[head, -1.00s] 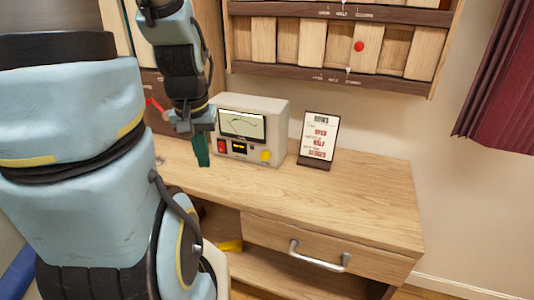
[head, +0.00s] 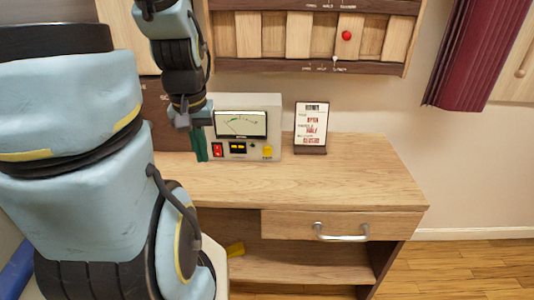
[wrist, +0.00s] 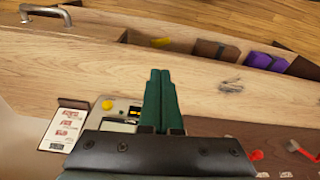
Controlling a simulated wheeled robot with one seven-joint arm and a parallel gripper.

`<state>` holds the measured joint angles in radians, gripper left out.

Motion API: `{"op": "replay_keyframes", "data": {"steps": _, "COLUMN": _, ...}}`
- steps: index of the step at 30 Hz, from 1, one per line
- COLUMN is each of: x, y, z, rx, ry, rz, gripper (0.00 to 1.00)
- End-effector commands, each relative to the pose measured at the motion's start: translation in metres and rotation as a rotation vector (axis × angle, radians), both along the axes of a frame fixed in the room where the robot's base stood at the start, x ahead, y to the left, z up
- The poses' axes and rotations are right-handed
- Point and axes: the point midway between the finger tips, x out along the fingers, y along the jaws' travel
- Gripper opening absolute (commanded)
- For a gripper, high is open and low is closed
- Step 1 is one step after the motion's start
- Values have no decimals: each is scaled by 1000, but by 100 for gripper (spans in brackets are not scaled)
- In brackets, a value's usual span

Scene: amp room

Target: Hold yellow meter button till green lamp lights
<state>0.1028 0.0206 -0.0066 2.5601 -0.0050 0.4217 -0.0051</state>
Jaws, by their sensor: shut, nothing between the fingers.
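The cream meter box (head: 275,108) stands on the wooden desk, with a dial window on its front. Its yellow button (head: 267,152) is at the lower right of the front; it also shows in the wrist view (wrist: 107,104), left of my fingers. A small dark round spot (head: 252,145) sits left of the button; I cannot tell if it is the lamp, and no green light shows. My gripper (head: 203,158) has green fingers pointing down at the meter's left front edge, apart from the button. In the wrist view the fingers (wrist: 160,74) lie together, empty.
A red switch (head: 217,150) and a small dark display (head: 238,147) are on the meter's front. A framed sign (head: 311,128) stands right of it. The desk top (head: 350,175) is clear at the right. A slatted wall rack (head: 300,35) hangs above. A drawer handle (head: 341,237) sticks out below.

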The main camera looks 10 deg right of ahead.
Motion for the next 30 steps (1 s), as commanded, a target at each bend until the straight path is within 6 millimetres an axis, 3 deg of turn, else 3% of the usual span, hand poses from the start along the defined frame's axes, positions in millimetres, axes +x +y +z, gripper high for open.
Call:
{"op": "replay_keyframes", "data": {"steps": 5, "x": 5, "y": -6, "z": -5, "rx": -14, "ry": -15, "rz": 16, "gripper": 0}}
{"op": "replay_keyframes", "data": {"steps": 8, "x": 21, "y": -28, "z": -17, "rx": -62, "ry": -63, "rz": 79, "gripper": 0}}
{"op": "replay_keyframes", "data": {"steps": 11, "x": 49, "y": -65, "z": -38, "rx": -155, "ry": -147, "rz": 219, "gripper": 0}}
{"op": "replay_keyframes", "data": {"steps": 15, "x": 96, "y": -130, "z": -74, "rx": -332, "ry": -310, "rz": 547, "gripper": 0}}
{"op": "replay_keyframes", "data": {"steps": 19, "x": 122, "y": -167, "z": -106, "rx": -465, "ry": -467, "rz": 880, "gripper": 0}}
{"op": "replay_keyframes", "data": {"steps": 23, "x": 124, "y": -180, "z": -136, "rx": -548, "ry": -642, "rz": 1185, "gripper": 0}}
{"op": "replay_keyframes", "data": {"steps": 30, "x": 93, "y": -171, "z": -162, "rx": -608, "ry": -955, "rz": 1507, "gripper": 0}}
